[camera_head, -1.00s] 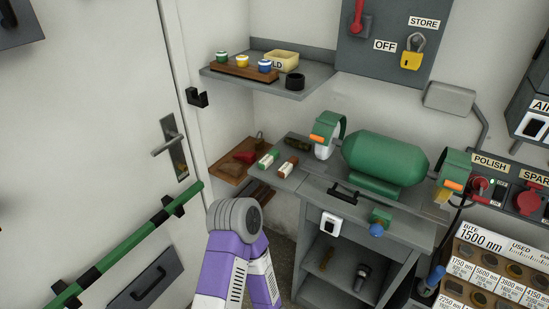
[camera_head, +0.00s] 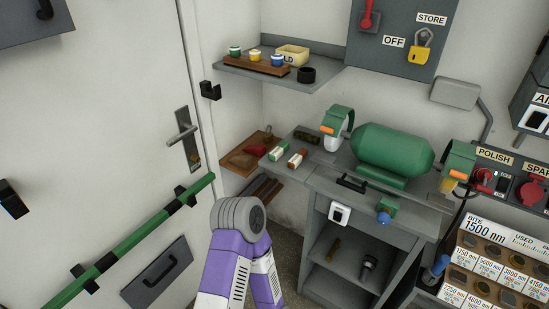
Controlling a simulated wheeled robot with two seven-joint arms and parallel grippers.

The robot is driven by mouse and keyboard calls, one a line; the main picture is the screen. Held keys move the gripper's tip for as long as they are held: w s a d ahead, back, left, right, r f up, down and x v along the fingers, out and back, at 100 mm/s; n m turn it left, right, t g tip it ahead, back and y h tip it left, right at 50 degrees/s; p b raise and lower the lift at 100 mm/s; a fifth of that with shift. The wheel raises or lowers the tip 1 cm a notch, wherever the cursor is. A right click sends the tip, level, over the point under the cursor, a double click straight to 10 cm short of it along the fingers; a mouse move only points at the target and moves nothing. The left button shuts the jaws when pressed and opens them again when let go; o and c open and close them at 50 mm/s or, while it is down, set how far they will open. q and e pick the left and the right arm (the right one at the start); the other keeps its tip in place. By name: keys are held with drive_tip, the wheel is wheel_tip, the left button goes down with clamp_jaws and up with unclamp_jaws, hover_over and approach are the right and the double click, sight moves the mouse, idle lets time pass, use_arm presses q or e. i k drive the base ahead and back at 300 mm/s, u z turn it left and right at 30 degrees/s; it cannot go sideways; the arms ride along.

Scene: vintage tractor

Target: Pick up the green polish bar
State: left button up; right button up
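The green polish bar (camera_head: 278,151) is a small bar with a white wrapper, lying on the left end of the grey bench top. A red-brown bar in a white wrapper (camera_head: 298,158) lies just right of it, apart from it. A dark brown bar (camera_head: 307,136) lies behind them. One of my purple and white arms shows at the bottom centre, in front of and below the bench. Neither gripper is in view, and nothing touches the green bar.
A green polishing machine (camera_head: 392,152) stands on the bench, right of the bars. A wooden tray (camera_head: 240,161) sits left of them. A grey shelf (camera_head: 318,82) with small jars hangs above. The door with a green and black bar (camera_head: 140,240) is at the left.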

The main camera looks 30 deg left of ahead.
sight(279, 151)
drive_tip(key=k, duration=1.1)
drive_tip(key=u, duration=0.6)
drive_tip(key=i, duration=0.8)
drive_tip(key=u, duration=0.25)
